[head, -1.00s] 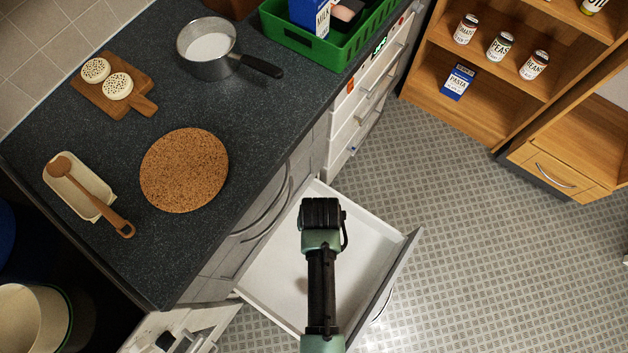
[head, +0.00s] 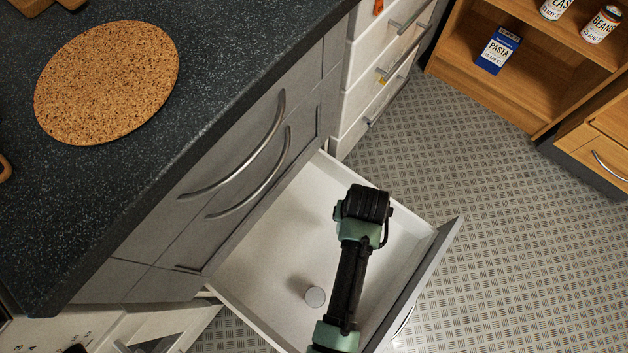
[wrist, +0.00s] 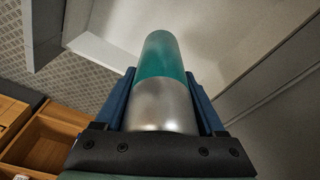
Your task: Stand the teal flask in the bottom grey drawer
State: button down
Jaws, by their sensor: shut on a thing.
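In the wrist view, my gripper (wrist: 160,80) is shut on the teal flask (wrist: 160,52), with a blue finger on each side. The flask's silver part is near the palm and its teal part reaches away from it. The grey drawer (head: 268,256), pulled out, has a white inside and a grey front. My arm hangs over it in the head view and hides my gripper.
Closed drawer fronts with curved handles (head: 250,160) and the dark worktop with a cork mat (head: 107,82) lie left of the drawer. White drawers (head: 372,75) stand beyond it. A wooden shelf with a pasta box (head: 498,50) is at upper right. The patterned floor to the right is clear.

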jog(key=d+f+b, duration=0.4)
jog(key=f+b, duration=1.1)
jog(key=shift+d+f+m, duration=0.15)
jog(key=shift+f+m, duration=0.15)
jog(key=shift+f, duration=0.05)
jog(key=shift+f+b, duration=0.1)
jog(key=shift+b, duration=0.2)
notch_tip(320, 180, down, 10)
jog(key=b, duration=0.6)
grip_release()
jog(key=shift+f, duration=0.1)
